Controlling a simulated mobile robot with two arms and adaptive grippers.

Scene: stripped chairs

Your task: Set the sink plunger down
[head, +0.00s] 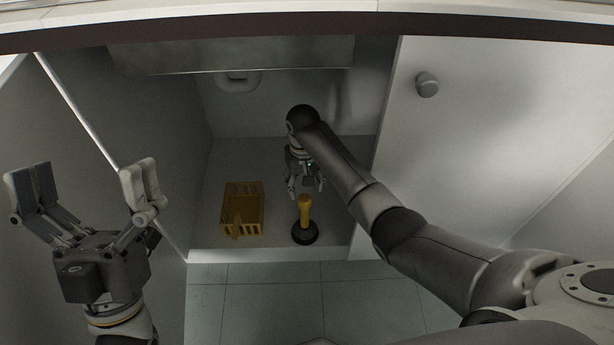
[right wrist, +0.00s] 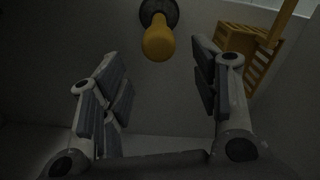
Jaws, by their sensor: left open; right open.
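The sink plunger (head: 305,220) has a yellow handle and a black cup. It stands upright on the cabinet floor near the front edge. In the right wrist view its handle (right wrist: 158,40) shows at the top, beyond the fingertips and apart from them. My right gripper (head: 306,190) is open and empty, inside the cabinet just behind and above the plunger; its fingers also show in the right wrist view (right wrist: 160,75). My left gripper (head: 85,185) is open and empty, outside the cabinet at the left.
A yellow slotted basket (head: 242,208) stands on the cabinet floor left of the plunger. The cabinet's open door (head: 470,120) with a round knob is at the right. The sink underside (head: 235,55) and a pipe (head: 238,80) hang above. Cabinet floor behind the basket is clear.

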